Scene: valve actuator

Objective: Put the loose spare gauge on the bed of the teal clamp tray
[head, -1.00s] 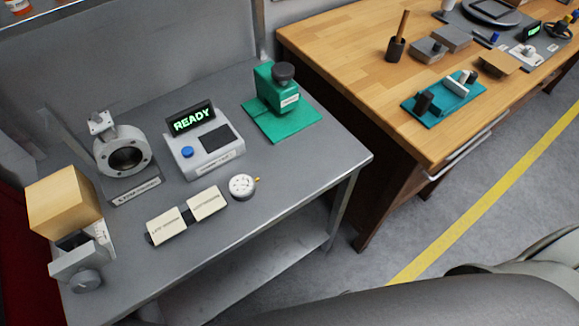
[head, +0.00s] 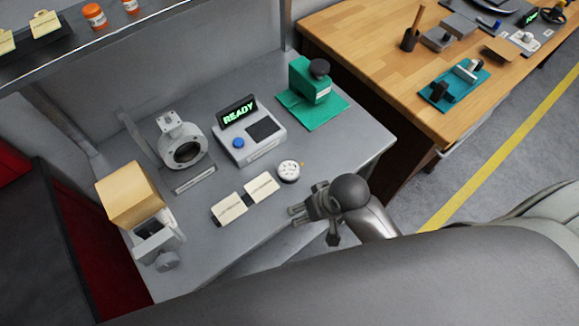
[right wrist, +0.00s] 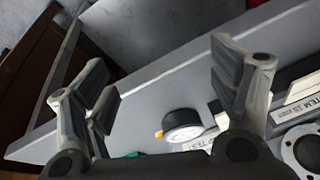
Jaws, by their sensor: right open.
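The loose gauge (head: 290,171), a round white dial with a small brass stem, lies on the grey metal bench, right of two cream labelled blocks. It also shows in the right wrist view (right wrist: 183,120), seen low between the spread fingers. My right gripper (head: 297,216) is open and empty over the bench's front edge, nearer me than the gauge and apart from it. It also shows in the right wrist view (right wrist: 165,80). The teal clamp tray (head: 437,98) is on the wooden bench at right, with dark and pale clamp parts on it. My left gripper is not in view.
The labelled blocks (head: 244,199) lie beside the gauge. Behind stand a READY display unit (head: 248,145), a flanged valve body (head: 185,150) and a green device (head: 312,85) on a green mat. A vise with a tan block (head: 130,197) is at left. A gap separates the benches.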

